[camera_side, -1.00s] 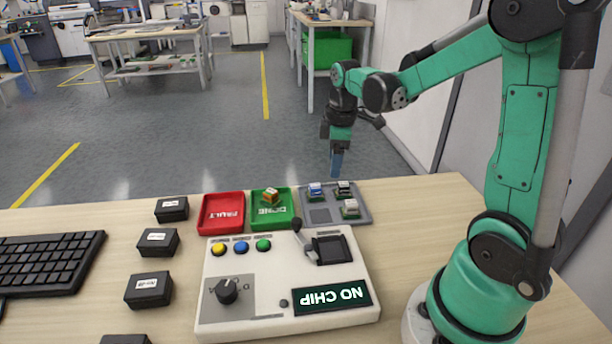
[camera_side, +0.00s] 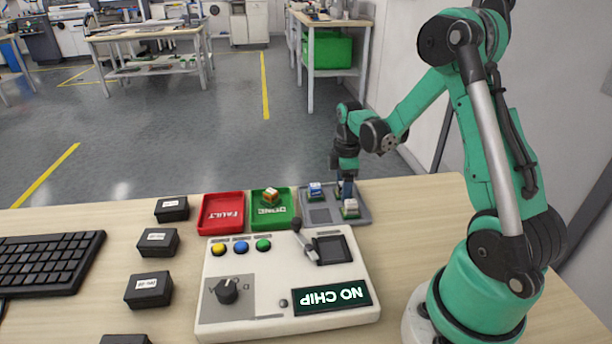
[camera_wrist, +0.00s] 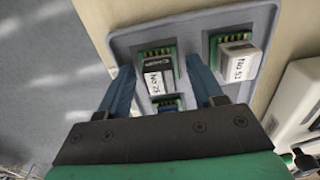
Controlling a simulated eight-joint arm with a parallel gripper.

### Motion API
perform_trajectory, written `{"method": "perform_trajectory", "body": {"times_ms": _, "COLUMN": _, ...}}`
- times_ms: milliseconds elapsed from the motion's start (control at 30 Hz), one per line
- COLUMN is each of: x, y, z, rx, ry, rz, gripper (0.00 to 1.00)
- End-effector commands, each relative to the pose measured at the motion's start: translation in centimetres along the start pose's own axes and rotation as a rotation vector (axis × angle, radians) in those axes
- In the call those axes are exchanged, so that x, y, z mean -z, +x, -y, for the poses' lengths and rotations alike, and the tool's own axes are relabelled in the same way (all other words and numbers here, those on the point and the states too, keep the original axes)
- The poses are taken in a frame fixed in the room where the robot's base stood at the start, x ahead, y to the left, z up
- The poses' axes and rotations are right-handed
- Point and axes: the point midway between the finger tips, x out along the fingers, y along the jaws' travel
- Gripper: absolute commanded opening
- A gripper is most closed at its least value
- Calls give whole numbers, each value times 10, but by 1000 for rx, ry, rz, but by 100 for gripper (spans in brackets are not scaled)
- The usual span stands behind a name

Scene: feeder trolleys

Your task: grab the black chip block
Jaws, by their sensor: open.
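The black chip block (camera_wrist: 154,66) sits on a green board in the grey tray (camera_wrist: 188,30), with a white label on its side. In the wrist view it lies between the two fingers of my open gripper (camera_wrist: 160,65), one finger on each side. Whether the fingers touch it I cannot tell. In the side view my gripper (camera_side: 347,195) points down over the tray's back right slot and hides the black block there.
A white chip block (camera_wrist: 239,60) sits beside the black one in the tray. A blue chip block (camera_side: 316,191) sits to its left in the side view. The tester (camera_side: 240,318) with its lever stands in front, red (camera_side: 221,226) and green (camera_side: 284,222) trays to the left.

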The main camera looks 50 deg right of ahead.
Motion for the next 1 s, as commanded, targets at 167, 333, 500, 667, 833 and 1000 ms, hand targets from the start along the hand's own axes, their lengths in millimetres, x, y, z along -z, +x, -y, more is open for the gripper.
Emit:
{"method": "perform_trajectory", "body": {"times_ms": 167, "x": 0, "y": 0, "z": 0, "rx": 0, "ry": 0, "rz": 0, "gripper": 29}}
{"method": "perform_trajectory", "body": {"times_ms": 333, "x": 0, "y": 0, "z": 0, "rx": 0, "ry": 0, "rz": 0, "gripper": 0}}
{"method": "perform_trajectory", "body": {"times_ms": 500, "x": 0, "y": -1, "z": 0, "rx": 0, "ry": 0, "rz": 0, "gripper": 0}}
{"method": "perform_trajectory", "body": {"times_ms": 667, "x": 0, "y": -6, "z": 0, "rx": 0, "ry": 0, "rz": 0, "gripper": 0}}
{"method": "perform_trajectory", "body": {"times_ms": 833, "x": 0, "y": -25, "z": 0, "rx": 0, "ry": 0, "rz": 0, "gripper": 0}}
{"method": "perform_trajectory", "body": {"times_ms": 1000, "x": 0, "y": -71, "z": 0, "rx": 0, "ry": 1, "rz": 1, "gripper": 0}}
